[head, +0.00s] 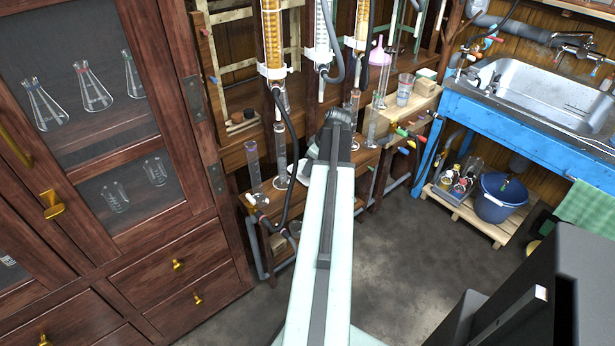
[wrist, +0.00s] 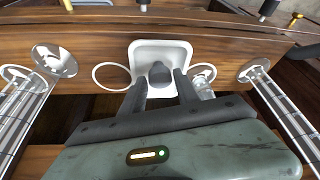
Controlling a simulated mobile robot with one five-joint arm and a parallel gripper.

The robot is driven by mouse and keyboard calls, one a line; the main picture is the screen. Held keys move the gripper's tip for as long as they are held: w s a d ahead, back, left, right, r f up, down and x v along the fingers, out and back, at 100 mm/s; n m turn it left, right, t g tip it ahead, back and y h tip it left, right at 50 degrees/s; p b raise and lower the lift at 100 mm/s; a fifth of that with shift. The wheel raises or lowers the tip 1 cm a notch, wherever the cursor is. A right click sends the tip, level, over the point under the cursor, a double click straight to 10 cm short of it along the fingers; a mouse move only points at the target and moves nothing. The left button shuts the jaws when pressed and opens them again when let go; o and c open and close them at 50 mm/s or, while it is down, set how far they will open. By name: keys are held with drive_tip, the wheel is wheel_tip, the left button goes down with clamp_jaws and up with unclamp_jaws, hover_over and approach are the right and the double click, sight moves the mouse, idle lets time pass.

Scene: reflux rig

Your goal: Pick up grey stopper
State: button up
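In the wrist view, the grey stopper (wrist: 159,73) sits on a white tray (wrist: 180,48) with rounded corners. My gripper (wrist: 159,80) is open, with one dark finger on the left of the stopper and the other on its right. Small gaps seem to show between the fingers and the stopper; I cannot tell whether the tips are level with it. In the head view my arm hides the stopper, and part of the white tray (head: 304,173) shows on the low wooden shelf.
Graduated cylinders stand on both sides of the tray, the left one (wrist: 52,60) and the right one (wrist: 262,72) in the wrist view. A clear glass piece (wrist: 203,88) is close by my right finger. Glass columns (head: 271,40) and hoses hang above the shelf in the head view.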

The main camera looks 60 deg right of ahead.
drive_tip(key=b+x, duration=0.1)
drive_tip(key=x, duration=0.2)
drive_tip(key=shift+r, duration=0.25)
drive_tip(key=shift+s, duration=0.1)
clamp_jaws()
drive_tip(key=shift+r, duration=0.15)
